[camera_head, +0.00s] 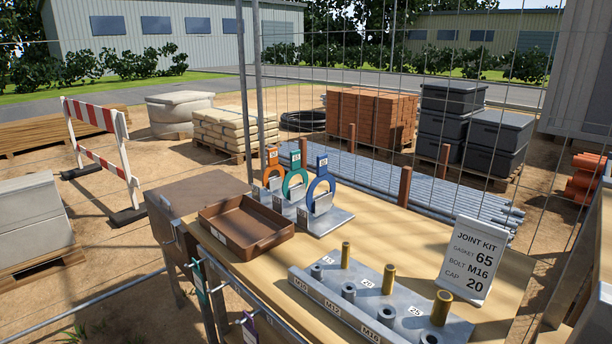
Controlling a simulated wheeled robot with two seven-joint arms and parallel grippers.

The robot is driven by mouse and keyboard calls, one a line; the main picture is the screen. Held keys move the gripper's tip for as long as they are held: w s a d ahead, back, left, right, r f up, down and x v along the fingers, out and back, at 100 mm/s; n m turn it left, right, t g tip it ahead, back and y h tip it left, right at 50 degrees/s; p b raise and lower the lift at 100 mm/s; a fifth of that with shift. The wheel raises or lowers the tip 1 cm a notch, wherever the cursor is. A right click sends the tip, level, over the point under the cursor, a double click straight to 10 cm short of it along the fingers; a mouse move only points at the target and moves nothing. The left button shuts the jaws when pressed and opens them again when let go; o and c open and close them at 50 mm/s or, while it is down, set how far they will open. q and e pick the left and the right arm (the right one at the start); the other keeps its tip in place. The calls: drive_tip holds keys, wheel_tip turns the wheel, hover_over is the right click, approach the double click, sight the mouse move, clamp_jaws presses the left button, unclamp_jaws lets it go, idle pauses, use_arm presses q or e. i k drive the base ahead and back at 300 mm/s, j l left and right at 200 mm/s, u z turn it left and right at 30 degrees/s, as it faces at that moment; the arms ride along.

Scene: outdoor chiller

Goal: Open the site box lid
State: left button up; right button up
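The site box (198,192) is a brown box on legs at the left end of the workbench. Its flat lid looks shut. A small pale label and what looks like a latch or handle show on its front side, partly in shadow. Neither of my grippers shows in the head view, so I cannot see where they are relative to the box.
A brown tray (247,241), a stand with coloured rings (295,184), a grey block with brass pins (375,305) and a joint kit card (473,260) are on the wooden bench (400,240). Tags hang at its front. A barrier (103,140) stands behind left.

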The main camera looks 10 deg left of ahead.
sight(177, 200)
drive_tip(key=i+j+z, duration=0.1)
drive_tip(key=j, duration=0.25)
drive_tip(key=i+j+z, duration=0.25)
drive_tip(key=j, duration=0.5)
drive_tip(key=i+j+z, duration=0.1)
drive_tip(key=i+j, duration=0.15)
drive_tip(key=j, duration=0.15)
drive_tip(key=i+j+z, duration=0.15)
drive_tip(key=j, duration=0.25)
